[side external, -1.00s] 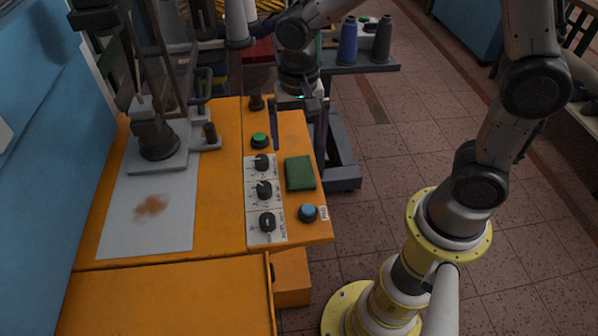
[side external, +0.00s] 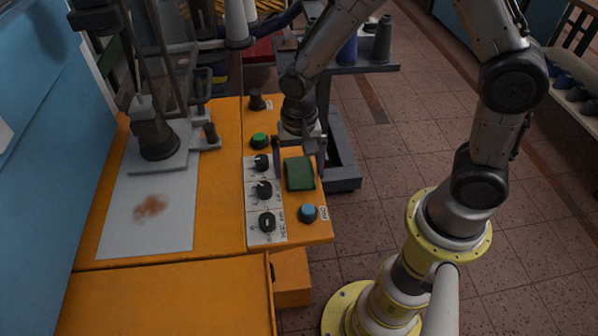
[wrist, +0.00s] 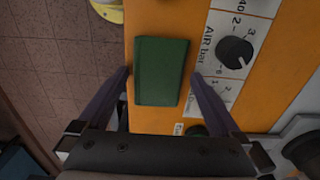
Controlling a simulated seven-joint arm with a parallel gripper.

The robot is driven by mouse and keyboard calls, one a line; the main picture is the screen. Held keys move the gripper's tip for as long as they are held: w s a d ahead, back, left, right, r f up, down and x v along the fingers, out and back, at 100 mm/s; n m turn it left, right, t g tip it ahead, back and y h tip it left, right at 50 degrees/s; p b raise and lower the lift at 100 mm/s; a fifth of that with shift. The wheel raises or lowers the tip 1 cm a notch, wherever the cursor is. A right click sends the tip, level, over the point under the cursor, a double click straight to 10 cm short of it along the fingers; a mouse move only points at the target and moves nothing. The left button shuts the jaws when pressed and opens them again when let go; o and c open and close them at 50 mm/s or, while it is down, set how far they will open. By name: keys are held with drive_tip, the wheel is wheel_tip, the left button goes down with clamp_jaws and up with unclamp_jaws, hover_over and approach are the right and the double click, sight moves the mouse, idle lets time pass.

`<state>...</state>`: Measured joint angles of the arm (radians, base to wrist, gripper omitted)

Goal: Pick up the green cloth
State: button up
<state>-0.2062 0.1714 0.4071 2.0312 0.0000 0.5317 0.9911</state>
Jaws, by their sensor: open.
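The green cloth (side external: 299,174) is a folded flat rectangle on the orange bench top, near its right edge. In the wrist view the cloth (wrist: 161,71) lies ahead of and between the two fingers. My gripper (side external: 300,172) is open, its fingers on either side of the cloth's far part in the side view. In the wrist view my gripper (wrist: 160,74) is open and empty, with fingertips to the left and right of the cloth. I cannot tell how high the fingertips are above the bench.
Black knobs (side external: 263,189) on a white panel stand left of the cloth. A blue button (side external: 308,212) is in front of it and a green button (side external: 259,141) behind left. A grey sheet (side external: 150,218) with a brown stain lies further left on the orange bench (side external: 220,215).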

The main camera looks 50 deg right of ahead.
sight(300, 170)
drive_tip(key=c, duration=1.2)
drive_tip(key=shift+c, duration=0.2)
drive_tip(key=shift+r, duration=0.15)
drive_tip(key=shift+r, duration=0.5)
wheel_tip(300, 170, up, 2)
drive_tip(key=shift+s+r, duration=0.1)
drive_tip(key=shift+r, duration=0.15)
drive_tip(key=s+d+r, duration=0.2)
drive_tip(key=s+r, duration=0.7)
drive_tip(key=s, duration=0.4)
drive_tip(key=shift+s+d+r, duration=0.15)
drive_tip(key=shift+s+d, duration=0.15)
drive_tip(key=shift+d, duration=0.1)
